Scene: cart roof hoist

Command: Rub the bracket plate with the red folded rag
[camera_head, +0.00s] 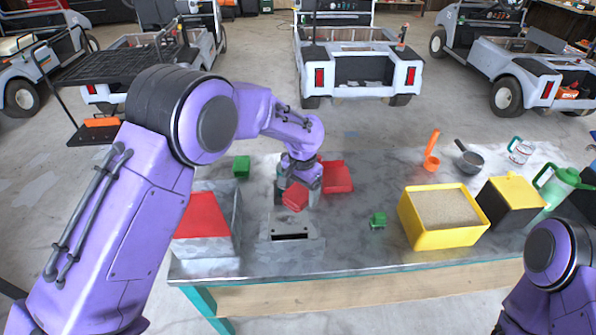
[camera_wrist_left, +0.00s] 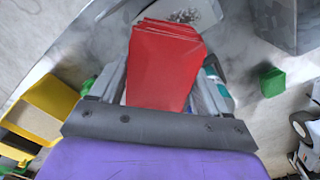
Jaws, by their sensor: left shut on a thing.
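My left gripper (camera_head: 296,186) is shut on the red folded rag (camera_head: 295,197), which hangs down from its fingers. In the left wrist view the rag (camera_wrist_left: 165,65) sits between the two fingers, its layered edge pointing away. A grey plate with a dark slot, which looks like the bracket plate (camera_head: 291,247), lies on the table just in front of the rag. The rag appears at or above the plate's back edge; I cannot tell whether they touch. Of my right arm only an upper part shows at the lower right; its gripper is out of view.
A grey box with a sloping red face (camera_head: 203,217) stands left of the plate. A red tray (camera_head: 337,177) lies behind right. A green block (camera_head: 241,166), a small green item (camera_head: 378,220) and a sand-filled yellow bin (camera_head: 409,222) stand around. The front middle tabletop is clear.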

